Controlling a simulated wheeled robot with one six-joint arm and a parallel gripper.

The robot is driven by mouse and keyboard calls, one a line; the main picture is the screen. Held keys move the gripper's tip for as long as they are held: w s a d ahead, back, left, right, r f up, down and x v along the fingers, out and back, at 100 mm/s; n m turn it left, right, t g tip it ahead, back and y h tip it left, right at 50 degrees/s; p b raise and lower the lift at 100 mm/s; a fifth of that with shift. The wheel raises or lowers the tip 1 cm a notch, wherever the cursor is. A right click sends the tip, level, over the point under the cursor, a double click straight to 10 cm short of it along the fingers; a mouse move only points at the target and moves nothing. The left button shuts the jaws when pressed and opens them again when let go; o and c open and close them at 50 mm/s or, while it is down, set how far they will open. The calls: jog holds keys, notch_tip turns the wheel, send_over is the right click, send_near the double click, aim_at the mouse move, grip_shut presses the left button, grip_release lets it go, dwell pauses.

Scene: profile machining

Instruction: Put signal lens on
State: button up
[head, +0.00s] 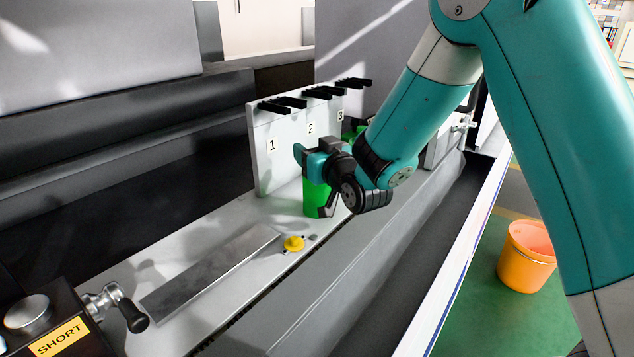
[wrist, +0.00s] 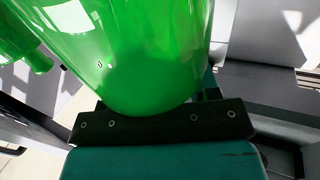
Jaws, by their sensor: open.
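A green lens (head: 316,198), shaped like a cup or cylinder, stands on the light grey ledge in front of the numbered panel. My gripper (head: 312,165) is at this lens, and its teal and dark parts cover the lens's upper part. The same green, shiny, see-through body (wrist: 130,55) fills the upper middle of the wrist view, close to a dark gripper bar. My gripper is open; I cannot tell whether a finger touches the lens. A second green thing (head: 349,134) shows partly behind my wrist, and green also shows at the wrist view's left edge (wrist: 22,45).
A white panel (head: 266,170) with labels 1, 2 and 3 and black prongs stands behind the lens. A yellow knob (head: 293,243) and a flat metal bar (head: 212,272) are on the ledge. A SHORT-labelled box (head: 60,335) is front left. An orange bucket (head: 527,257) stands on the floor.

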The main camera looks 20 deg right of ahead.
jog(key=shift+c, duration=0.4)
grip_shut()
jog(key=shift+r, duration=0.2)
